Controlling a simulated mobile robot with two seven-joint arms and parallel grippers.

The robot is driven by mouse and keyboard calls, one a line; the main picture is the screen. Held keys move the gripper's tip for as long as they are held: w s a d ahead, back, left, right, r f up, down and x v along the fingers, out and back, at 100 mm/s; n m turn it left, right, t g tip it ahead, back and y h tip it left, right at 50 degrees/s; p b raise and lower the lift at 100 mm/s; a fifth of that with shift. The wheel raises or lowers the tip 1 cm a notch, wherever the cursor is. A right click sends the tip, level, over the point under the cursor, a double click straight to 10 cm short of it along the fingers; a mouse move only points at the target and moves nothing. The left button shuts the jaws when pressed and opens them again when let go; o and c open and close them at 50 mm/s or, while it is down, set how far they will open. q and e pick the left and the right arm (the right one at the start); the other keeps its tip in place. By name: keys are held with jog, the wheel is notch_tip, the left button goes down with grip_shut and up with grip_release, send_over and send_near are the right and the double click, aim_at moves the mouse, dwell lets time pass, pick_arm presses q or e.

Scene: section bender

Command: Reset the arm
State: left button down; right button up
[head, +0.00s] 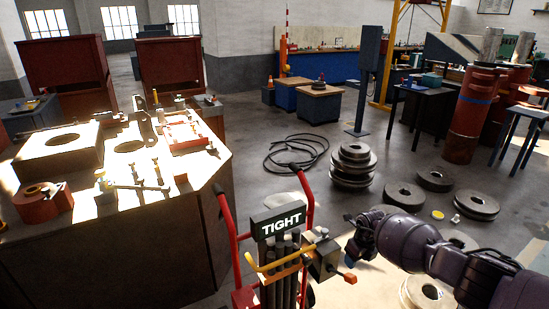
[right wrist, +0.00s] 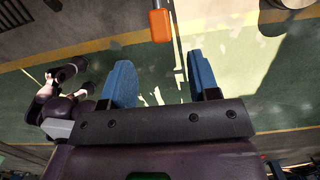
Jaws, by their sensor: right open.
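My right arm enters the head view from the right, with its right gripper (head: 351,240) above and beside the cart with the TIGHT sign (head: 281,222). In the right wrist view the right gripper (right wrist: 162,78) has its two blue fingers wide apart, with nothing held between them. An orange handle end (right wrist: 160,25) shows just beyond the fingers, apart from them. It looks like the orange knob (head: 350,278) on the lever box of the cart. My left gripper is not in the head view.
The section bender (head: 110,230) stands at the left with a sunlit top. Several metal rollers (head: 353,165) lie stacked and loose on the floor at the right. A black hose (head: 297,153) is coiled on the floor behind the cart. Red drums (head: 470,115) stand farther back.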

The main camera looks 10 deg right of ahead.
jog(key=w+a+r+m+t+y, duration=0.1)
jog(key=w+a+r+t+y, duration=0.3)
jog(key=a, duration=0.3)
jog(key=w+a+r+m+t+y, duration=0.2)
jog(key=w+a+r+y, duration=0.1)
jog(key=a+r, duration=0.4)
jog(key=s+a+r+m+t+y, duration=0.35)
jog(key=a+r+m+t, duration=0.3)
jog(key=a+m, duration=0.35)
jog(key=s+d+f+m+g+h, duration=0.1)
jog(key=s+d+f+m+h, duration=0.2)
jog(key=s, duration=1)
jog(key=s+d+f+m+g+h, duration=0.1)
jog(key=s+d+f+m+h, duration=0.3)
jog(key=s+m, duration=1)
jog(key=s+d+f+m+g+h, duration=0.1)
jog(key=s+d+f+m+h, duration=0.3)
jog(key=s+d+f+m, duration=0.4)
jog(key=s+f, duration=0.2)
jog(key=s, duration=0.4)
jog(key=shift+s+f+m, duration=0.15)
jog(key=shift+f+m, duration=0.15)
jog(key=shift+m, duration=0.1)
